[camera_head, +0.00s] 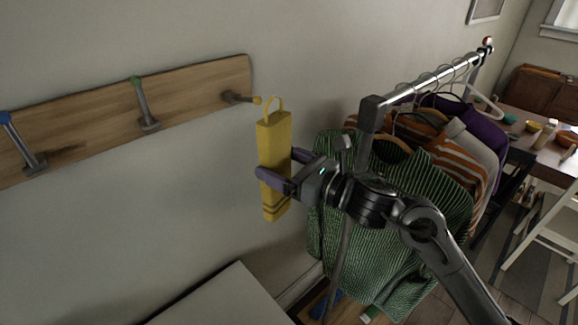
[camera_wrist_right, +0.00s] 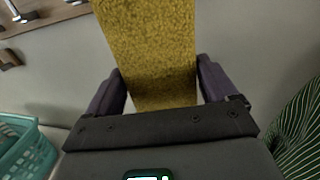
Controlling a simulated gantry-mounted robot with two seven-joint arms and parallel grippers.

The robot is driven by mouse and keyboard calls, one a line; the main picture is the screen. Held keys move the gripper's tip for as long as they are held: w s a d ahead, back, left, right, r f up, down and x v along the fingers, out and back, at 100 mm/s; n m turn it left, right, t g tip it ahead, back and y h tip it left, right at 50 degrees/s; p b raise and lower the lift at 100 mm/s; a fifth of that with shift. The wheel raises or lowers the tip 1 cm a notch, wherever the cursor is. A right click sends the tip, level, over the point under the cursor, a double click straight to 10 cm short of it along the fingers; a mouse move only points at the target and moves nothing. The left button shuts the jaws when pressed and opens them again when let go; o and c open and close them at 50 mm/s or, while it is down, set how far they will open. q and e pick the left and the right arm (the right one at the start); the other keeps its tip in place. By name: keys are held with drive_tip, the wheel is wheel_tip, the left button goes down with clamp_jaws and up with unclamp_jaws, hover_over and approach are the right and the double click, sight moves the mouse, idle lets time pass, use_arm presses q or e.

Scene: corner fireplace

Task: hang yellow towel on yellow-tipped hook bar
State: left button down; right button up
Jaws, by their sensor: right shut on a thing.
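The yellow towel (camera_head: 274,140) hangs upright in my right gripper (camera_head: 274,181), with a loop at its top. The gripper is shut on the towel around its middle. In the right wrist view the towel (camera_wrist_right: 150,50) stands between the two purple fingers. The yellow-tipped hook bar (camera_head: 240,98) sticks out near the right end of a wooden wall board (camera_head: 200,95). Its tip is just up and left of the loop; they look close in the picture, but I cannot tell the gap in depth. My left gripper is not in view.
A green-tipped hook (camera_head: 144,105) and a blue-tipped hook (camera_head: 22,145) are on the same board to the left. A clothes rack (camera_head: 370,115) with striped clothes stands right behind my arm. A teal basket (camera_wrist_right: 25,150) shows in the right wrist view.

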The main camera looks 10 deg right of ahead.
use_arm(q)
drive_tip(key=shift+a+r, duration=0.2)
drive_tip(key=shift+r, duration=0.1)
use_arm(e)
drive_tip(key=shift+w+d+x, duration=0.1)
drive_tip(key=shift+x, duration=0.65)
drive_tip(key=shift+w+d+x, duration=0.1)
drive_tip(key=shift+x, duration=0.65)
use_arm(q)
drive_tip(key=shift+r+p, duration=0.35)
drive_tip(key=shift+p, duration=0.2)
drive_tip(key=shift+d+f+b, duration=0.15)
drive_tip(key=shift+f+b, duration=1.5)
use_arm(e)
drive_tip(key=w+a+f, duration=0.2)
drive_tip(key=w+a, duration=0.2)
drive_tip(key=w, duration=0.2)
drive_tip(key=shift+w+a+f, duration=0.15)
drive_tip(key=shift+w+f, duration=0.15)
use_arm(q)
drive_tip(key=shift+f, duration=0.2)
